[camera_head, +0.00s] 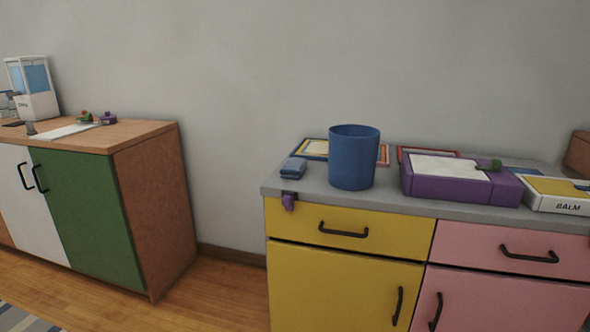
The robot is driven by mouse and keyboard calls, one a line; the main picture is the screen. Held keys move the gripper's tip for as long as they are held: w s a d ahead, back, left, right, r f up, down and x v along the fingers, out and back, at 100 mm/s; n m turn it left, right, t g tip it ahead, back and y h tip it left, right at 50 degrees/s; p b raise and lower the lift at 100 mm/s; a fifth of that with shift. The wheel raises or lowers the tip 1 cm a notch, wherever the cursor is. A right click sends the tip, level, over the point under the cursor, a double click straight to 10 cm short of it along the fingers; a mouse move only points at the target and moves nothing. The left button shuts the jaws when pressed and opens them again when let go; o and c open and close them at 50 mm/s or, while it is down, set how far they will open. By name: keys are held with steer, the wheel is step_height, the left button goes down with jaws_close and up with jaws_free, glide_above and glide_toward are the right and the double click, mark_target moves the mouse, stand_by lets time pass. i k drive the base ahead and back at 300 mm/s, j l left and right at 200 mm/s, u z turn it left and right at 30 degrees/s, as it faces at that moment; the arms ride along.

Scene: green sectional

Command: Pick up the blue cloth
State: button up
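A small folded blue item that looks like the blue cloth (293,168) lies on the grey top of the right cabinet, near its left end. It sits just left of a tall blue cup or bin (354,157), with a small gap between them. My gripper is not in view.
The grey counter (390,197) also holds a purple box (450,183) with a white top, a box marked BALM (557,195) and flat framed pieces at the back. A small purple thing (289,201) is at the front edge below the cloth. Floor (215,290) is clear between the cabinets.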

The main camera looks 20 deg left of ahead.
mark_target(294, 167)
steer(key=i+j, duration=0.15)
steer(key=j, duration=0.15)
steer(key=i+j, duration=0.2)
steer(key=j, duration=0.15)
steer(key=i+j, duration=0.15)
steer(key=j, duration=0.15)
steer(key=i+j, duration=0.2)
steer(key=j, duration=0.15)
